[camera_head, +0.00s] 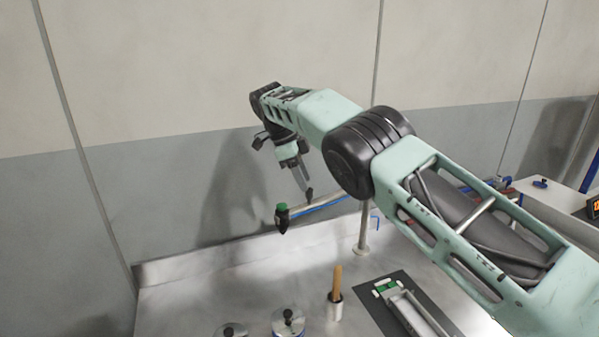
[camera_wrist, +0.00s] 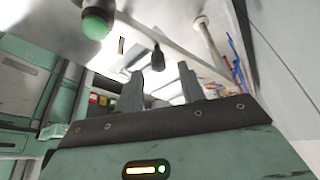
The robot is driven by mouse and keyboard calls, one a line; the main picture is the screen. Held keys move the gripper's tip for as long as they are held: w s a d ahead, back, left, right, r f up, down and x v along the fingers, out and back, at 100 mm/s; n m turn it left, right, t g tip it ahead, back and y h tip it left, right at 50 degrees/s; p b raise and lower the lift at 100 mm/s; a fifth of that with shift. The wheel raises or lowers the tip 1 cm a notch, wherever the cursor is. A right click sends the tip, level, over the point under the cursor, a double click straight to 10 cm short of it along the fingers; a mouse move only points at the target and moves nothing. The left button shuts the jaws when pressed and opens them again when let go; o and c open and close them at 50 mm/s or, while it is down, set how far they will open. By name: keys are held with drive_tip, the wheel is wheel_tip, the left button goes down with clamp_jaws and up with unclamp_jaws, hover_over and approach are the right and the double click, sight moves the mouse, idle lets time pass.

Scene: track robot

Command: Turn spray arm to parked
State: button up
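The spray arm (camera_head: 325,206) is a thin pale pipe with a blue line along it, running left from an upright post (camera_head: 364,228). Its left end has a dark nozzle with a green top (camera_head: 282,215); the green end also shows at the upper left of the wrist view (camera_wrist: 97,23). My gripper (camera_head: 305,188) is just above the pipe, between nozzle and post. In the wrist view my two gripper fingers (camera_wrist: 159,72) are apart, with a dark knob (camera_wrist: 157,59) showing between and beyond their tips. I cannot tell whether they touch it.
Below on the pale bench stand a wooden-handled tool in a holder (camera_head: 335,300), two round lidded items with black knobs (camera_head: 288,322), and a dark mat (camera_head: 440,322) bearing a fixture. A wall stands close behind the spray arm. The bench's left part is clear.

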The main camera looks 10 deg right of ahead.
drive_tip(key=shift+p+v, duration=0.95)
drive_tip(key=shift+v, duration=0.45)
